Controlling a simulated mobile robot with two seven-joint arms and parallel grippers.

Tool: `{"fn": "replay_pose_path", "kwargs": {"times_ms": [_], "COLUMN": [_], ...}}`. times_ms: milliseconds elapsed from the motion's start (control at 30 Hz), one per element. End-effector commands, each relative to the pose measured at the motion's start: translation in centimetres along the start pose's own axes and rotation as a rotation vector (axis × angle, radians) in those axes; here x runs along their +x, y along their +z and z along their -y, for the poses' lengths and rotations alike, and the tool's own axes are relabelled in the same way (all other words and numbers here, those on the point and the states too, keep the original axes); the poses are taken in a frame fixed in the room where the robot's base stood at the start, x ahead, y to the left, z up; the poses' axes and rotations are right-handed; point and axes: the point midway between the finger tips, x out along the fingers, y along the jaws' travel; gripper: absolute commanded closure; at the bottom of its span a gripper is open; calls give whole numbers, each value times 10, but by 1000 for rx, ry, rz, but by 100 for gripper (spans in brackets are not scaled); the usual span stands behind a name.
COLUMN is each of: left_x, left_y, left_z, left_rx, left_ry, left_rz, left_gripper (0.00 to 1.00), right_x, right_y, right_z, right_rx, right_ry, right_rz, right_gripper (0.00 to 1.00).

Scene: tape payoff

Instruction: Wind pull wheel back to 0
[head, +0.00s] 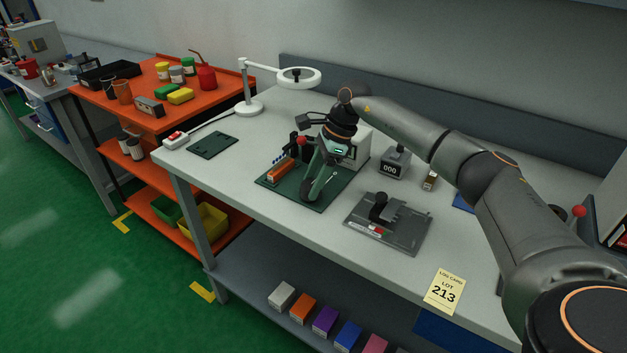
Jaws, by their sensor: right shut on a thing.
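The tape payoff device stands on a dark green mat (331,192) in the middle of the bench, with a pale box (359,150) and an orange part (281,171). My right arm comes in from the right and reaches down over it. My right gripper (312,183) points down at the front of the device and is shut on what looks like the dark pull wheel (307,190). The hand hides much of the device, and I cannot read the wheel's scale. A grey counter box (394,165) to the right shows 000. My left gripper is not in view.
A grey plate fixture (405,236) with a black knob lies right of the mat. A yellow lot card (445,291) reads 213. A magnifier lamp (250,106), a dark green pad (213,145) and a red switch (175,138) are at the left. An orange cart (95,95) stands beyond.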

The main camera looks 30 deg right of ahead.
Motion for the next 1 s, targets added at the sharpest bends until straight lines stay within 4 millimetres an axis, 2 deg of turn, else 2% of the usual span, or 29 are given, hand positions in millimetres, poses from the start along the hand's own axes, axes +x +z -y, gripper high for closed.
{"fn": "replay_pose_path", "kwargs": {"times_ms": [333,367,600,867,1000], "left_x": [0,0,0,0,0], "left_y": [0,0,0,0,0], "left_z": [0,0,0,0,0], "left_rx": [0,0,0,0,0], "left_ry": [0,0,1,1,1], "left_rz": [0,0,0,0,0], "left_gripper": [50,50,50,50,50], "right_x": [-1,-1,-1,-1,-11], "right_y": [0,0,0,0,0], "right_z": [1,1,0,0,1], "right_rx": [-3,-3,-2,-2,-1], "right_ry": [-2,-2,-1,0,-3], "right_rz": [0,0,0,-1,1], "right_gripper": [94,37,10,9,9]}}
